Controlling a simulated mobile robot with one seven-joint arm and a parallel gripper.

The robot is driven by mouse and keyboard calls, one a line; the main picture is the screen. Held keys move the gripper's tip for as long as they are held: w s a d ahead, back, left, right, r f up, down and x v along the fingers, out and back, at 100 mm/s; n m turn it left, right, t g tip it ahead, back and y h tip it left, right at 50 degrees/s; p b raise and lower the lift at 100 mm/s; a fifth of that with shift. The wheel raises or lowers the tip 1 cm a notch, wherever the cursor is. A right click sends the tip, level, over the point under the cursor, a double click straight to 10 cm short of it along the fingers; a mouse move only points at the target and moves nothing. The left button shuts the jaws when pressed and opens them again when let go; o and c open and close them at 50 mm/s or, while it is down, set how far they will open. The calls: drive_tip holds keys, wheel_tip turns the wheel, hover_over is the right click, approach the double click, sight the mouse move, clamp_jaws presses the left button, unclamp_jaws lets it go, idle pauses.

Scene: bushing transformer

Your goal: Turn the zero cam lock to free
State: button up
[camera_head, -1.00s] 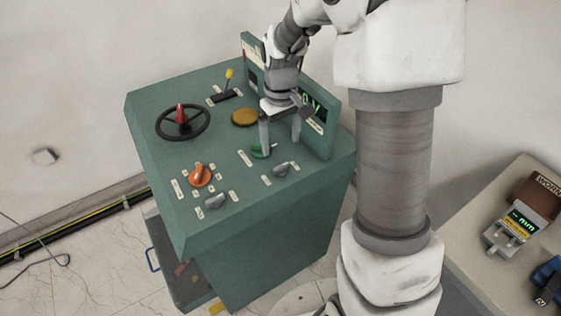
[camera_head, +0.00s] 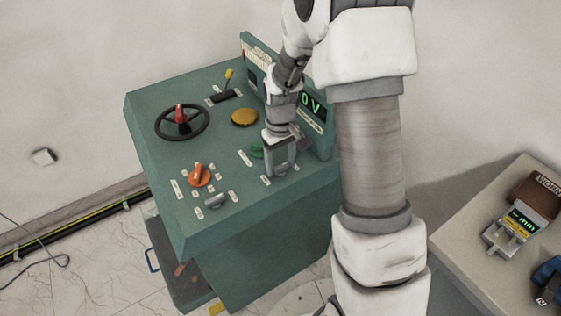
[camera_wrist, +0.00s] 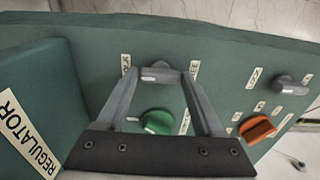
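My gripper (camera_head: 281,172) points down over this knob near the console's right front. In the wrist view, my gripper (camera_wrist: 162,74) has its two fingers apart, one at each side of the grey knob. I cannot tell whether the fingertips touch it. In the head view the fingers mostly hide the knob. A green knob (camera_wrist: 158,122) lies just beside it, partly hidden by my gripper in the head view (camera_head: 257,151).
An orange knob (camera_head: 199,176) and another grey knob (camera_head: 216,201) stand left of my gripper. A black handwheel (camera_head: 182,122), yellow-tipped lever (camera_head: 229,76) and amber dome (camera_head: 245,117) are farther back. The upright display panel (camera_head: 313,105) rises close behind my gripper.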

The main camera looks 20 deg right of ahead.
drive_tip(key=c, duration=0.9)
drive_tip(key=shift+m, duration=0.3)
drive_tip(key=m+b, duration=0.1)
drive_tip(key=m, duration=0.2)
drive_tip(key=shift+m, duration=0.3)
drive_tip(key=m, duration=0.4)
drive_tip(key=shift+m, duration=0.3)
drive_tip(key=m+p, duration=0.1)
drive_tip(key=m, duration=0.3)
drive_tip(key=shift+r+m, duration=0.1)
drive_tip(key=shift+m, duration=0.2)
drive_tip(key=shift+m+p, duration=0.7)
drive_tip(key=shift+m, duration=1.5)
